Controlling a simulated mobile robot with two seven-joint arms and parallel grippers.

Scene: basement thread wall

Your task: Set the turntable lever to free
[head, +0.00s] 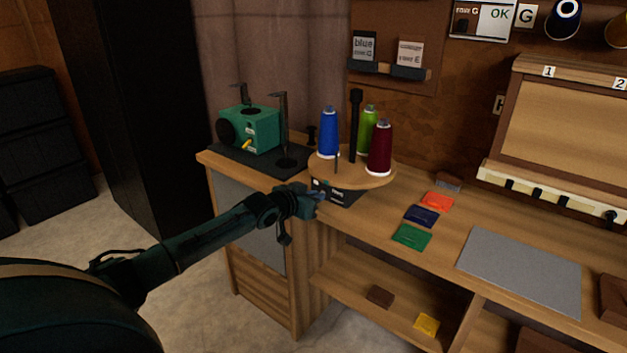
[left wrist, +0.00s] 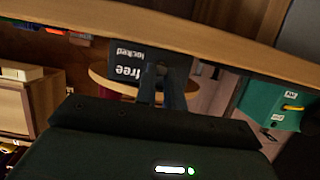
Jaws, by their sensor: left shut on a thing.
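The turntable is a round wooden disc (head: 345,178) carrying blue, green and dark red thread cones around a black post. It sits on a black base (head: 337,196) at the front edge of the wooden bench. In the left wrist view, which is upside down, the base (left wrist: 123,46) bears the white words "free" and "locked". My left gripper (head: 318,197) is at the front of this base. Its fingers (left wrist: 160,72) are shut on a small part there, apparently the lever. The fingers hide the lever, so its setting cannot be told. My right gripper is out of view.
A green machine (head: 250,128) stands on a black mat left of the turntable. Orange (head: 437,202), navy (head: 421,215) and green (head: 411,236) patches and a grey mat (head: 522,269) lie to its right. A lower shelf (head: 350,285) is below.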

